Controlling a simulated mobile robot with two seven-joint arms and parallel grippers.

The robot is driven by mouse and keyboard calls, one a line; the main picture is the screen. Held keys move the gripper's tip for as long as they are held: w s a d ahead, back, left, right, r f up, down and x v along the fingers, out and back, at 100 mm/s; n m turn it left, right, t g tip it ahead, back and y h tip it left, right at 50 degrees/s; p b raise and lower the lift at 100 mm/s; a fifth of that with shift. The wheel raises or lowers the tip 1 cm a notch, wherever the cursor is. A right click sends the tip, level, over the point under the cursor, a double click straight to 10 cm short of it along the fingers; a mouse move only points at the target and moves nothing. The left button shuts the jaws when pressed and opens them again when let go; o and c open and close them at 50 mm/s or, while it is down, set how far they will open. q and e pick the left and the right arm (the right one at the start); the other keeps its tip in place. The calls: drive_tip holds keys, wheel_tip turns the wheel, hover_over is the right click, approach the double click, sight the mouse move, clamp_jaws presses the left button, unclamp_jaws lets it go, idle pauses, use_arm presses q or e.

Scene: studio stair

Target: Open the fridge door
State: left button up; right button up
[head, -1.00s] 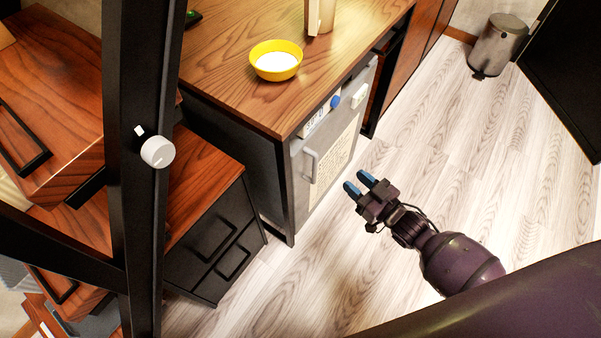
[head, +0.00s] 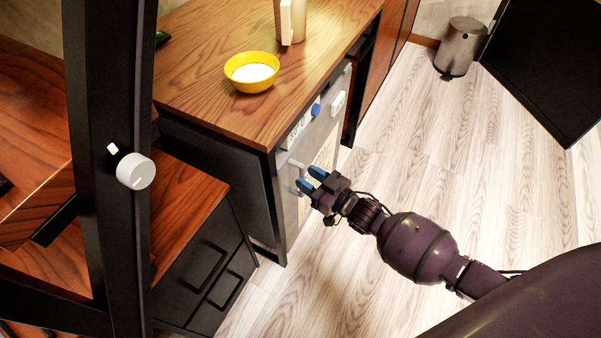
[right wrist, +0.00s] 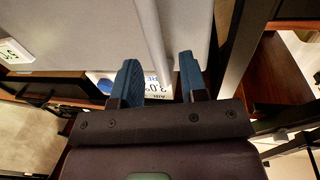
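The fridge is the small grey unit (head: 284,215) under the wooden counter in the head view, and its door looks shut. Its pale upright handle (head: 295,170) is on the door's near side. My right gripper (head: 311,180) is at the handle, with its two blue fingers apart. In the right wrist view the handle (right wrist: 152,40) runs down between the open fingers (right wrist: 160,75), with visible space on both sides. The fingers do not appear closed on it. My left gripper is not in view.
A yellow bowl (head: 252,72) and a beige container (head: 290,18) stand on the counter (head: 205,60). A black post (head: 108,240) with a white knob blocks part of the left side. A bin (head: 460,48) stands far back. The floor at right is clear.

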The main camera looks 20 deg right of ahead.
drive_tip(key=shift+x, duration=1.25)
clamp_jaws()
